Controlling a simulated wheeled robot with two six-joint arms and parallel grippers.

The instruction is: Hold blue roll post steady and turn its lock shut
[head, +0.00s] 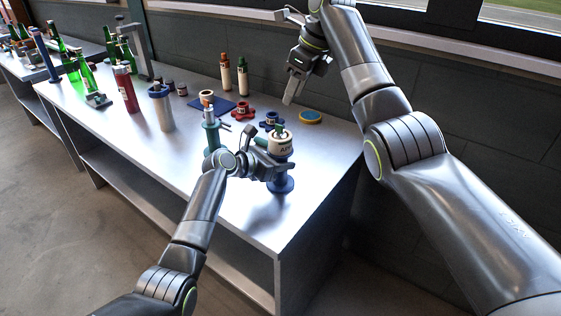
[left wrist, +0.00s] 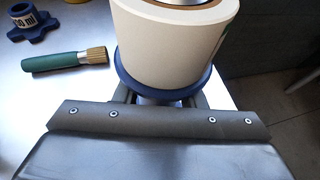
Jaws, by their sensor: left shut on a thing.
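The blue roll post (head: 281,186) stands upright near the table's right front, with a white labelled roll (head: 281,145) on it. The roll (left wrist: 175,40) fills the top of the left wrist view, above a blue flange (left wrist: 160,92). My left gripper (head: 272,169) is shut on the post just below the roll; its fingertips are mostly hidden. My right gripper (head: 292,88) hangs empty above the back of the table, apart from the post, its fingers seen edge-on.
A green-handled tool (left wrist: 65,62) and a blue lobed piece (left wrist: 32,22) lie by the post. A teal post (head: 212,135) stands to its left. Red lobed piece (head: 243,108), yellow-blue disc (head: 311,117), two bottles (head: 234,76) and several cylinders stand behind. The table's right edge is close.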

